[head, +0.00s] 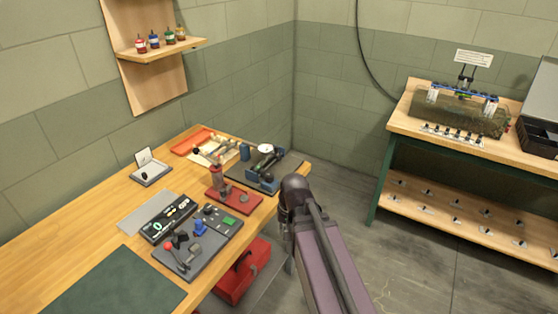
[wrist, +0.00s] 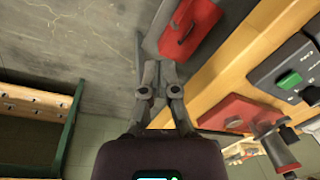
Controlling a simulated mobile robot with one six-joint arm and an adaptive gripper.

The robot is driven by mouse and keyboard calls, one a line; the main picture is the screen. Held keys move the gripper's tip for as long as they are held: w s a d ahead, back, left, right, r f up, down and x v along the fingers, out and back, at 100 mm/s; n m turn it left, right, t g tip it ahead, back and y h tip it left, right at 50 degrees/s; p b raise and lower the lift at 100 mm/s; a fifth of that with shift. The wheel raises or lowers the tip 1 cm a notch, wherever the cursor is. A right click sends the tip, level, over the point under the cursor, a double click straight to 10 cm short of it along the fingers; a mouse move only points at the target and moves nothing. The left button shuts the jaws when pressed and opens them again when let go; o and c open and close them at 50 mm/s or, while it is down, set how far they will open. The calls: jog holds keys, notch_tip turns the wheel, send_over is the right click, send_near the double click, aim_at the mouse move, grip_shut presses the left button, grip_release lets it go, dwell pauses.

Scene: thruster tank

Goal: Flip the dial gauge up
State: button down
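What looks like the dial gauge (head: 265,148) is a small round white face on a dark blue fixture (head: 267,182), near the far right end of the workbench. It is too small to tell how it is tilted. I cannot make it out in the wrist view. My gripper (wrist: 158,68) is in the wrist view with its fingers close together, apparently shut with nothing between them. It is over the floor beside the bench edge, apart from the fixture. In the head view my arm rises at the bench's right side, and the fingers cannot be made out.
A red plate with a post (head: 236,200) and a control panel (head: 198,243) sit nearer on the bench. An orange tray (head: 192,141) lies behind. A red toolbox (head: 243,272) is below the edge. A second bench (head: 400,122) stands right, with open floor between.

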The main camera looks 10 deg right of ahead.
jog(key=w+d+m+t+y+b, duration=0.1)
jog(key=w+m+y, duration=0.1)
jog(key=w+m, duration=0.2)
jog(key=w+d+m+t+y+b, duration=0.1)
jog(key=w+m+b, duration=0.1)
jog(key=w+m, duration=0.2)
jog(key=w+d+m+t+y+b, duration=0.1)
jog(key=w+m+t+y, duration=0.1)
jog(key=w+m, duration=0.2)
jog(key=shift+w+d+f+m+y+b, duration=0.1)
jog(key=shift+w+d+m+y+b, duration=0.1)
jog(key=shift+w, duration=0.35)
jog(key=shift+w+d+f+m+y+b, duration=0.1)
jog(key=shift+w+b, duration=0.1)
jog(key=shift+w, duration=0.3)
jog(key=m+t+y+b, duration=0.3)
jog(key=m+t, duration=0.2)
jog(key=m, duration=0.6)
send_near(280, 173)
notch_tip(280, 173, up, 3)
jog(key=a, duration=0.1)
jog(key=shift+s+d+r+m+b, duration=0.1)
jog(key=shift+s+d+m+b, duration=0.15)
jog(key=shift+d+m, duration=0.2)
jog(key=shift+w, duration=0.1)
